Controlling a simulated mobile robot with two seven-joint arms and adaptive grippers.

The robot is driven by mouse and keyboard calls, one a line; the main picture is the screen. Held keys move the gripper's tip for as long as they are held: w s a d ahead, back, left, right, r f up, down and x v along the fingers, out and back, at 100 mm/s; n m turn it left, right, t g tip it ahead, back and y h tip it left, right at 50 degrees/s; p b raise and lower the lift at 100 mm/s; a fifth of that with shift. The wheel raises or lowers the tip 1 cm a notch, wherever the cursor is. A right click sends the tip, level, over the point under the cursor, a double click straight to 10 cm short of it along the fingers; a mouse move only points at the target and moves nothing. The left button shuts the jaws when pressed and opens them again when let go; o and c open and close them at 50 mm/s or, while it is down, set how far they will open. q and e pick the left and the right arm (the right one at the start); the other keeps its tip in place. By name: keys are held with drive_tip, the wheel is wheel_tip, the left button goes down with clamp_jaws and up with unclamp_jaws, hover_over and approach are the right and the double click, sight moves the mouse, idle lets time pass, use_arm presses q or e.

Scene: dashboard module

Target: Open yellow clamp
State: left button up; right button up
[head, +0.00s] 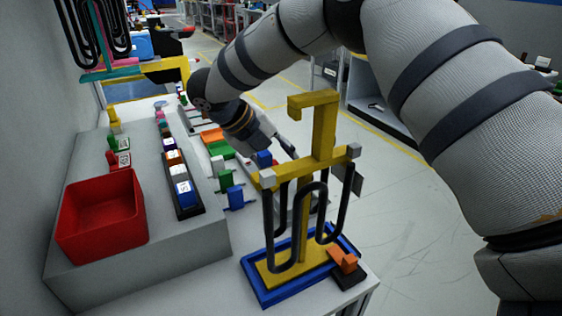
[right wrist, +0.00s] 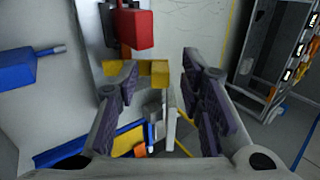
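A yellow stand (head: 315,165) with a hooked top and a crossbar with grey ends carries black loops (head: 270,225) and stands on a blue-rimmed tray (head: 262,292). I cannot tell for certain which yellow part is the clamp. My right gripper (head: 290,150) is behind the stand in the head view, its fingertips partly hidden. In the right wrist view it is open (right wrist: 160,75), with a yellow piece (right wrist: 152,72) near the left fingertip, extending into the gap. The fingers are not closed on it; contact is unclear. My left gripper is out of view.
An orange part on a dark base (head: 345,262) sits at the tray's right corner. A red bin (head: 100,220) stands on the grey block at left. Green (head: 225,181) and blue (head: 236,197) parts stand near the stand. Open floor (head: 420,220) lies to the right.

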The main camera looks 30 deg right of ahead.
drive_tip(key=v, duration=1.2)
